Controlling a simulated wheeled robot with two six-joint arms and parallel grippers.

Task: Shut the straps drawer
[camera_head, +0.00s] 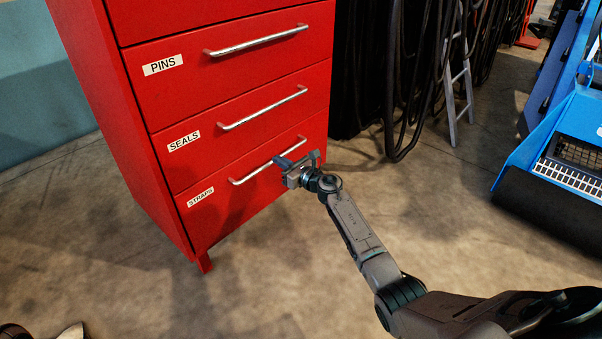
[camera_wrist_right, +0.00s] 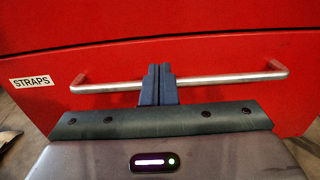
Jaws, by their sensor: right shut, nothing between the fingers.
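The straps drawer (camera_head: 215,213) is the lowest drawer visible in the red cabinet, with a white STRAPS label and a silver bar handle (camera_head: 245,177). Its front looks flush with the drawers above. In the right wrist view the drawer front (camera_wrist_right: 215,60) fills the middle, with a thin dark seam along its top edge. My right gripper (camera_head: 284,163) is at the right part of the handle. In the wrist view its fingers (camera_wrist_right: 157,70) are shut together, empty, and cross in front of the bar; I cannot tell if they touch it.
The seals drawer (camera_head: 240,112) and pins drawer (camera_head: 225,65) are above, both looking closed, with protruding handles. Hanging black hoses (camera_head: 400,90) and a stepladder (camera_head: 458,90) stand behind. A blue machine (camera_head: 560,130) is at the right. The concrete floor in front is clear.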

